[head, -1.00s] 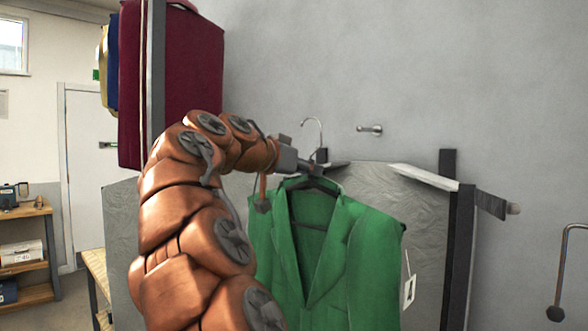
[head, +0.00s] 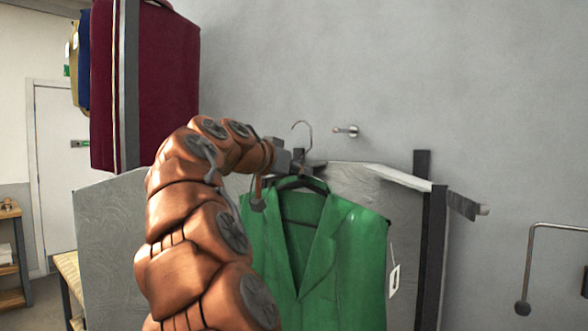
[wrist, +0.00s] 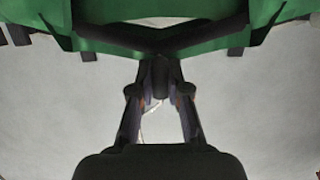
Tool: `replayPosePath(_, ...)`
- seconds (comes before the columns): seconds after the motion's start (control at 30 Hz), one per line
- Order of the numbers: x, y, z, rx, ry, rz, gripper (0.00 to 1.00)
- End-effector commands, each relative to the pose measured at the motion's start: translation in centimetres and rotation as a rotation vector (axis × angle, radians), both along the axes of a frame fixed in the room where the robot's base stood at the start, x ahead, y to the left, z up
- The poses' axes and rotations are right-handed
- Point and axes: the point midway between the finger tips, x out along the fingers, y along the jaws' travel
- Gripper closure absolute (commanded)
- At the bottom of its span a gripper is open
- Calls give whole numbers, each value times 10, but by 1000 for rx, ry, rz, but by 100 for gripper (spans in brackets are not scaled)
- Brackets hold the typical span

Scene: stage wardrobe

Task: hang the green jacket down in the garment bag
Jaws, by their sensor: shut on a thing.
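The green jacket (head: 340,245) hangs upright on a dark hanger (head: 302,184), with a white tag at its right side. The hanger's thin metal hook (head: 304,132) rises free above my gripper (head: 300,164). My gripper is shut on the hanger's neck just under the hook. In the wrist view, my gripper (wrist: 160,92) pinches the dark neck, with the hanger (wrist: 155,38) and green cloth beyond. A grey, textured open-topped shape (head: 375,205), which looks like the garment bag, stands behind the jacket. The jacket hides much of its front.
A metal wall peg (head: 346,131) sticks out to the right of the hook. A dark post (head: 432,250) and a short bar (head: 465,206) stand at right. A bent rod (head: 530,262) is farther right. A maroon bag (head: 160,85) hangs at upper left.

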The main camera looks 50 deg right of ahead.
Motion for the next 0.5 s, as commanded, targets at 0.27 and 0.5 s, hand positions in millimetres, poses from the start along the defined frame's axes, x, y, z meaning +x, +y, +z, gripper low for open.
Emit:
replayPosePath(0.27,0,-18,2,0,-1,-1,100)
replayPosePath(0.5,1,-33,2,-2,-1,1,100)
